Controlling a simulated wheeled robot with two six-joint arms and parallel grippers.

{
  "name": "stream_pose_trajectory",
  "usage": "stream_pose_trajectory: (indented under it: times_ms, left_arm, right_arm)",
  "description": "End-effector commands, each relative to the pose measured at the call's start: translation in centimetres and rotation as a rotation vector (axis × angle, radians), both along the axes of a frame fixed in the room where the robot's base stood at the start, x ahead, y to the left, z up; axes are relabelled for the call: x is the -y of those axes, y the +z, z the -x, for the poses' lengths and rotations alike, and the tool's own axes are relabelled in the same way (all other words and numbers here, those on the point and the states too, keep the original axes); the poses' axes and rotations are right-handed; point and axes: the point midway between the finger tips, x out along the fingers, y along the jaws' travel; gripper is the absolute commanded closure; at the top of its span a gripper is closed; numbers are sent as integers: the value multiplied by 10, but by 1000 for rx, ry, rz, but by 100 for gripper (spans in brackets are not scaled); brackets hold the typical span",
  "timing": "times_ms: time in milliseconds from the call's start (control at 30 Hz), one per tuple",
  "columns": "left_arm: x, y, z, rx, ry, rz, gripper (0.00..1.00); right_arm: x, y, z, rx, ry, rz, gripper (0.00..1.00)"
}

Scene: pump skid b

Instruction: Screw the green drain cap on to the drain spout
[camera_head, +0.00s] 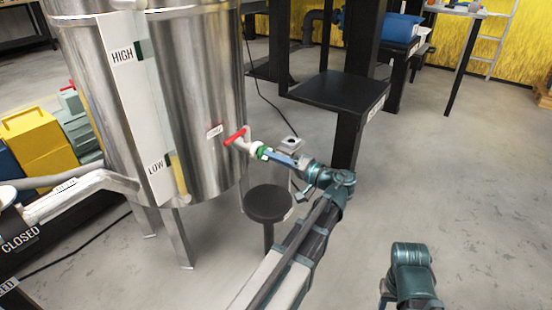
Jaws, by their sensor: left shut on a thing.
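The green drain cap (263,153) is at the mouth of the pale drain spout (252,147) on the steel tank (205,95). My left gripper (270,154) comes from the right and is shut on the cap, in line with the spout. The cap looks in contact with the spout end, but I cannot tell whether its thread is engaged. A red valve handle (236,135) sits on the spout close to the tank wall. Part of my right arm shows at the lower right; its gripper fingers do not show.
A round black stool (268,203) stands below the spout. A black shelf on a post (335,90) stands behind my left arm. A white pipe (75,190) and yellow boxes (35,140) are at left. The floor at right is clear.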

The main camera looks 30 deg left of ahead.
Motion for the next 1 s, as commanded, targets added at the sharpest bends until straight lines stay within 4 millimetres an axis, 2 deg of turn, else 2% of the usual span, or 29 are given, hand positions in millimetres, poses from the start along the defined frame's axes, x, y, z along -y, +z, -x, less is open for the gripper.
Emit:
stream_pose_trajectory:
  times_ms: [433,467,633,1000]
  left_arm:
    - [-11,0,-1,0,-1,-1,100]
    - [-11,0,-1,0,-1,-1,82]
    - [-10,0,-1,0,-1,-1,51]
    - [-6,0,-1,0,-2,0,50]
  right_arm:
    - [0,0,0,0,0,0,50]
    - [0,0,0,0,0,0,50]
    - [0,0,0,0,0,0,50]
    - [0,0,0,0,0,0,50]
